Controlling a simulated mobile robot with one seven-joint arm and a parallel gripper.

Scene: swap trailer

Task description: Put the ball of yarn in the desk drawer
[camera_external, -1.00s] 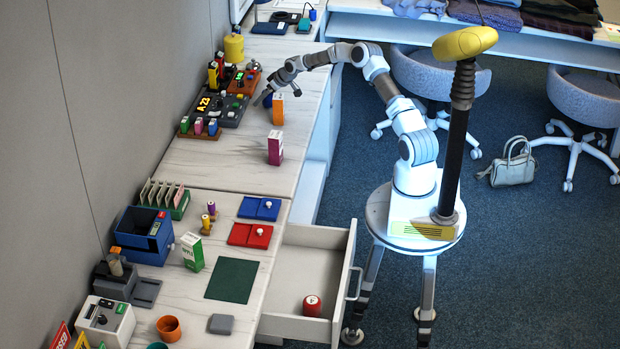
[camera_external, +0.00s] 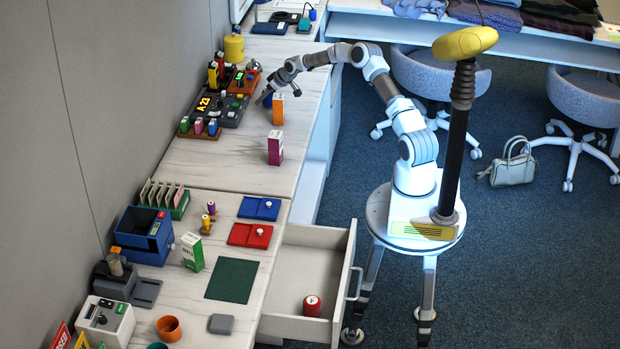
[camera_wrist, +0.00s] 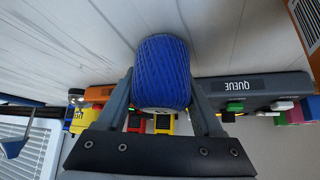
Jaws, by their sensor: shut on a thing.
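The blue ball of yarn (camera_wrist: 163,70), a ribbed roll shape, sits between the two fingers of my gripper (camera_wrist: 163,88) in the wrist view. The gripper is shut on it. In the external view my gripper (camera_external: 266,97) is low over the far part of the desk, just left of an orange box, which partly hides the yarn. The desk drawer (camera_external: 300,262) is pulled open at the near right side of the desk, well away from the gripper. A red round item (camera_external: 312,305) with a white mark lies in it.
An orange box (camera_external: 278,110) and a magenta box (camera_external: 275,148) stand close to the gripper. Most of the drawer floor is clear.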

